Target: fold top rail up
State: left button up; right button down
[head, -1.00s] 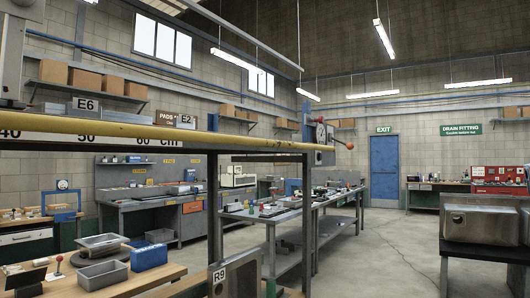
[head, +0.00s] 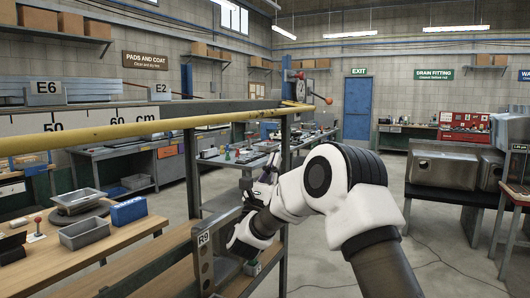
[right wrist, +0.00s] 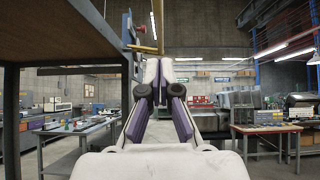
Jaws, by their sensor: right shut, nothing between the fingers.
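The top rail, a long yellow bar (head: 120,133), runs along the front of the rack from the left edge to the rack's right post in the head view. A short yellow length (right wrist: 142,49) shows behind my fingertips in the right wrist view. My right gripper (head: 268,168) is shut and empty. It is below the rail's right end in the head view, close to the rack post, with no contact visible. In the right wrist view its purple-padded fingers (right wrist: 166,68) meet at the tips. My left gripper is not in view.
A ruler board (head: 90,121) and the E6 sign (head: 46,92) are behind the rail. A red-knobbed lever device (head: 300,88) is at the rack's right post. Below, the wooden shelf holds a grey tray (head: 84,232) and a blue box (head: 128,210). Open floor is at right.

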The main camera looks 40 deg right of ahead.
jog(key=w+d+r+p, duration=0.2)
jog(key=d+r+p, duration=0.2)
jog(key=r, duration=0.5)
jog(key=shift+d+p, duration=0.25)
jog(key=shift+p, duration=0.4)
jog(key=shift+w, duration=0.1)
